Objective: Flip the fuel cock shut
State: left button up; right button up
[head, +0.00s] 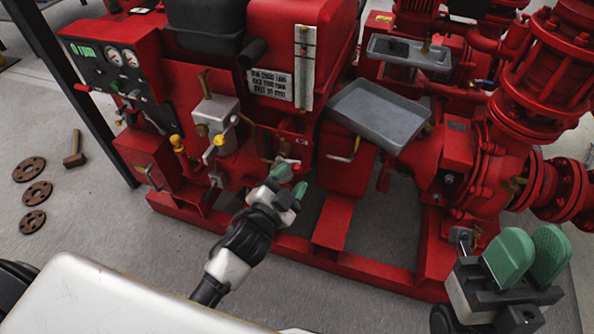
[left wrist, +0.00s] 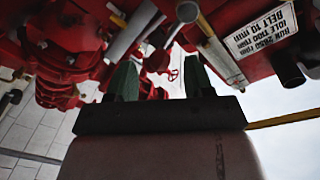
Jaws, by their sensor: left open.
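A small grey fitting with a red end (head: 293,163) sits low on the red pumpset, below the printed plate; it may be the fuel cock, but its lever is too small to make out. My left gripper (head: 289,181) is just in front of it, with its green fingers apart and nothing seen between them. In the left wrist view the open fingers (left wrist: 160,82) point at red machine parts and grey pipes, and I cannot pick out the cock there. My right gripper (head: 530,252) is at the lower right, away from the fitting, its green fingers apart and empty.
A grey filter housing with yellow knobs (head: 217,125) stands left of the fitting. A red box (head: 343,160) and a grey tray (head: 378,113) are to its right. The red base rail (head: 320,259) runs below. Rusty discs (head: 37,193) and a hammer (head: 74,148) lie on the left floor.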

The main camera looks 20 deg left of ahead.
aim_at(294, 173)
pick_arm(q)
jog(key=shift+w+d+b, duration=0.15)
jog(key=shift+w, duration=0.8)
jog(key=shift+w+d+b, duration=0.15)
jog(key=shift+w, duration=0.75)
